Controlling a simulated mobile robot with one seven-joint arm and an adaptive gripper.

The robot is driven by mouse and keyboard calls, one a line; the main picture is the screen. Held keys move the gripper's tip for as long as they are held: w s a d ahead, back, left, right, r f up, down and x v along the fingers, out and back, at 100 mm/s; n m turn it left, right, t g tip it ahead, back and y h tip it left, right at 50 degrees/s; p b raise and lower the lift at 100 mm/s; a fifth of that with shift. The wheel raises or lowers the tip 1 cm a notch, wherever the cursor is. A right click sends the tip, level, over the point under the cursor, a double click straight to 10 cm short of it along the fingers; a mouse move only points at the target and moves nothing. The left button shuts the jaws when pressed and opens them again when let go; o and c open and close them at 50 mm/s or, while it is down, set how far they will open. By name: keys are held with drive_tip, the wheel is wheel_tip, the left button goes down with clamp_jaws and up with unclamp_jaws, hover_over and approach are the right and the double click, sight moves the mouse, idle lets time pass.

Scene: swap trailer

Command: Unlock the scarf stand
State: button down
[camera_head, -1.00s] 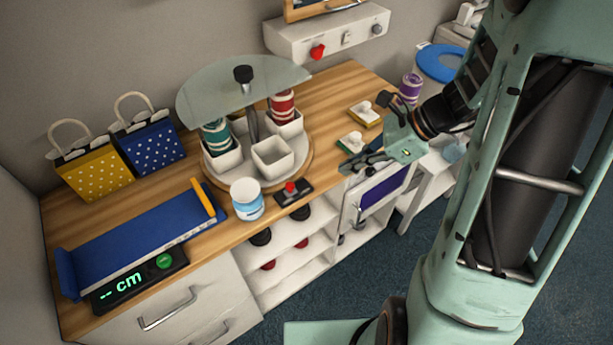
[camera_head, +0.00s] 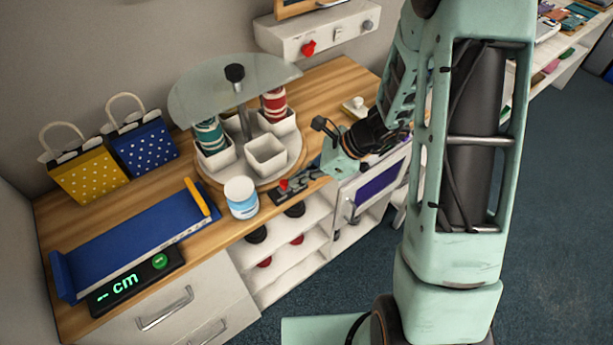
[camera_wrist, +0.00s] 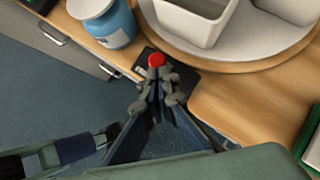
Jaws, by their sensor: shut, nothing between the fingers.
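Rolled teal (camera_head: 209,135) and red (camera_head: 274,104) scarves stand in two cups. In front of it is a small black base with a red knob (camera_head: 284,184); the knob also shows in the wrist view (camera_wrist: 155,60). My gripper (camera_head: 292,188) is shut and empty, its fingertips (camera_wrist: 158,88) at the near side of the knob, over the black base. I cannot tell whether they touch it. The wrist view shows part of the turntable (camera_wrist: 225,57).
A white and blue jar (camera_head: 241,197) stands close left of the knob. A blue measuring tray (camera_head: 130,235) and two dotted bags (camera_head: 87,178) are further left. A wall box with a red knob (camera_head: 308,48) hangs behind. Open shelves lie below the counter edge.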

drive_tip(key=shift+s+a+f+b, duration=0.15)
drive_tip(key=shift+s+a+b, duration=0.05)
drive_tip(key=shift+a+b, duration=0.4)
drive_tip(key=shift+s+a, duration=0.2)
drive_tip(key=shift+a, duration=0.2)
drive_tip(key=shift+d+r, duration=0.2)
drive_tip(key=shift+d, duration=0.15)
drive_tip(key=d+f+p+v, duration=0.1)
drive_tip(key=v, duration=1.1)
drive_tip(key=shift+d, duration=0.65)
